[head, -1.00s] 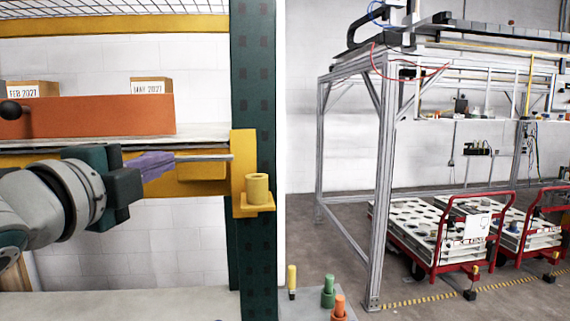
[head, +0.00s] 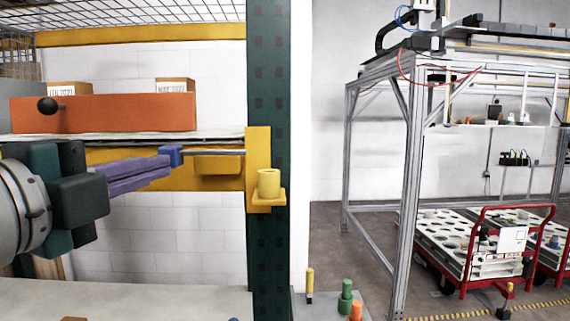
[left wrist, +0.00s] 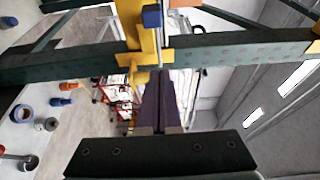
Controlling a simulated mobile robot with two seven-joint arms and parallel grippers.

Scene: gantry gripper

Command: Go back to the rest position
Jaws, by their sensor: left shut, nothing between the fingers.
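My left gripper (head: 168,166) has shut purple fingers with nothing between them, in front of the shelf beam at the left of the head view. A small blue block (head: 172,156) sits on the end of a thin metal rod (head: 215,153) that comes out of a yellow bracket (head: 258,150). The fingertips overlap the block's edge in the head view; I cannot tell if they touch. In the left wrist view the shut fingers (left wrist: 162,76) point up the picture toward the rod (left wrist: 159,50), and the blue block (left wrist: 152,16) is near the top edge. My right gripper is not in view.
An orange bin (head: 115,113) stands on the rack shelf above my left gripper. A dark green upright (head: 270,80) rises beside the bracket. A pale worktop (head: 130,302) lies below. Red carts (head: 480,250) and a metal frame (head: 405,200) stand at the right.

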